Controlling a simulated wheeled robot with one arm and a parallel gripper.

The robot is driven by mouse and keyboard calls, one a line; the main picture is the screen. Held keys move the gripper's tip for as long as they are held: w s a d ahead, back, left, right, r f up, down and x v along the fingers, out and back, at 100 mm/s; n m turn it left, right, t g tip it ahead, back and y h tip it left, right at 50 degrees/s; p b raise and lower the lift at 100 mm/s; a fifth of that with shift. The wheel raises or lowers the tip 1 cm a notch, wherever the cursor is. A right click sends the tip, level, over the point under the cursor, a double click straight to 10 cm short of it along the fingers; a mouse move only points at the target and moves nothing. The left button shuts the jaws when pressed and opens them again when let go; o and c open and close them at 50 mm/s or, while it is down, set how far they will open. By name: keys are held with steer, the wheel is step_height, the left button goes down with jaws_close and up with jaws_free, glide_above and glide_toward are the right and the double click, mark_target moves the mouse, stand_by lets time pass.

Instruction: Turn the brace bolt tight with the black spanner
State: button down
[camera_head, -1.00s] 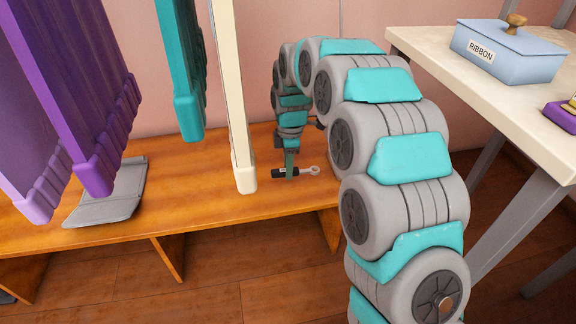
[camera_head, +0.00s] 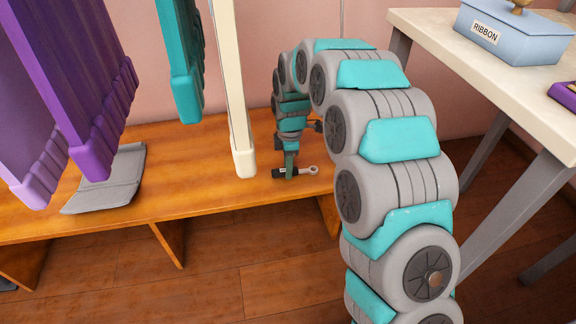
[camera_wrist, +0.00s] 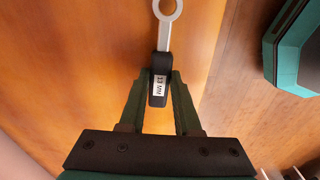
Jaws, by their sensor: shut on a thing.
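The black spanner (camera_head: 280,173) has a black handle and a metal ring end pointing right in the head view. In the wrist view the handle of the spanner (camera_wrist: 158,88) carries a "13 MM" label, and its ring end points away from me. My gripper (camera_head: 290,172) points down and is shut on the handle; its green fingers (camera_wrist: 160,80) close on both sides of it. The spanner is over the wooden bench (camera_head: 205,200), near its right end; I cannot tell whether it touches. I cannot make out the brace bolt in either view.
A pale table (camera_head: 480,70) with a blue ribbon box (camera_head: 515,45) stands right.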

steer(key=shift+f, duration=0.65)
steer(key=c, duration=0.5)
jaws_free()
steer(key=shift+c, duration=0.2)
steer(key=shift+r, duration=0.15)
steer(key=shift+d+r, duration=0.1)
steer(key=shift+r, duration=3.7)
